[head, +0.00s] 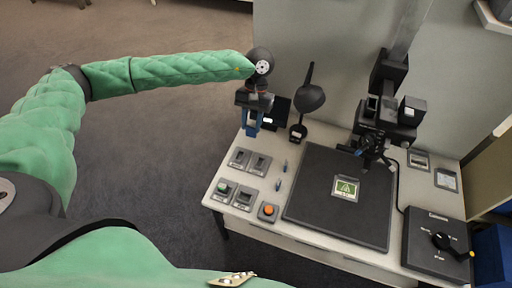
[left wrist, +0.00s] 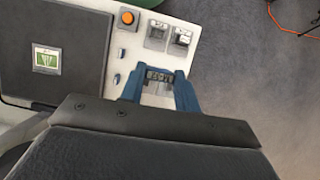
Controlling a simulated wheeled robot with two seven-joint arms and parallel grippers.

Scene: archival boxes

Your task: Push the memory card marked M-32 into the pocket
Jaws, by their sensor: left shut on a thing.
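My left gripper (head: 251,130) is above the left edge of the workbench, its blue fingers pointing down. In the left wrist view, the gripper (left wrist: 159,76) is shut on a small dark memory card (left wrist: 159,75) with a pale marking between its fingertips; I cannot read the marking surely. Several small grey slotted pockets sit on the bench's left side, among them one at the back (head: 239,158), one beside it (head: 260,163) and one in front (head: 224,190). The gripper hides part of the bench below it in the wrist view. My right gripper is not in view.
A dark mat (head: 320,222) with a green-screened square device (head: 346,188) fills the bench's middle. An orange button (head: 268,210) and small blue-grey pieces (head: 278,186) lie left of it. A black lamp (head: 309,97) and a tall stand (head: 385,115) rise at the back.

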